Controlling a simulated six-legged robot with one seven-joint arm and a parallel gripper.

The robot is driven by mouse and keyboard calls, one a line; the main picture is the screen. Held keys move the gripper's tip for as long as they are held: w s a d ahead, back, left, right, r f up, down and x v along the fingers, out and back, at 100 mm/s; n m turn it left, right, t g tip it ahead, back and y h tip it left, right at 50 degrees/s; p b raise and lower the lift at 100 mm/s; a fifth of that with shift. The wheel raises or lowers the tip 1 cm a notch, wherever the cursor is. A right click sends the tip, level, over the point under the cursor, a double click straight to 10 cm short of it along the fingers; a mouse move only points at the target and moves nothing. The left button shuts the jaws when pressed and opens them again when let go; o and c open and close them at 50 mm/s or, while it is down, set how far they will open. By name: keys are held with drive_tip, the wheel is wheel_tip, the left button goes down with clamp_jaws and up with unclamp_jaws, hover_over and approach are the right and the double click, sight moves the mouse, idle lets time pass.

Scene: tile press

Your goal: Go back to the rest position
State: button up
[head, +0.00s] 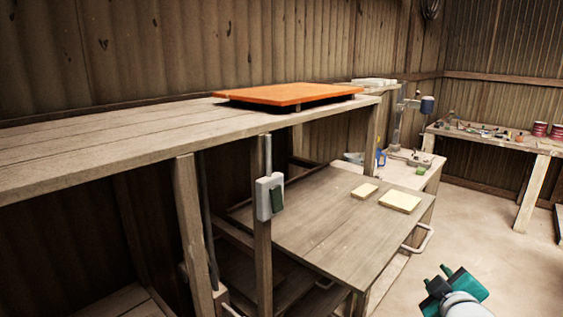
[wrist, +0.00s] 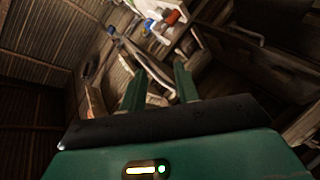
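My gripper (head: 447,277) shows at the lower right of the head view, over the bare floor and to the right of the wooden press table. In the wrist view its two green fingers (wrist: 158,88) stand apart with a gap between them, and nothing is held there. The gripper touches nothing that I can see.
A low wooden table (head: 320,222) bears two pale tiles (head: 399,201) and has a metal handle (head: 418,239) on its right side. An orange plate (head: 289,94) lies on the high shelf (head: 100,148). A switch box (head: 270,196) hangs on a post. Floor (head: 490,225) at right is clear.

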drive_tip(key=s+a+f+m+g+y, duration=0.1)
drive_tip(key=s+a+m+g+y, duration=0.2)
drive_tip(key=s+a+m+g, duration=0.4)
drive_tip(key=s+a+g, duration=0.1)
drive_tip(key=s+a, duration=0.8)
drive_tip(key=a, duration=0.1)
drive_tip(key=shift+f+m+g+y, duration=0.2)
drive_tip(key=shift+m+g+y, duration=0.1)
drive_tip(key=shift+m, duration=0.1)
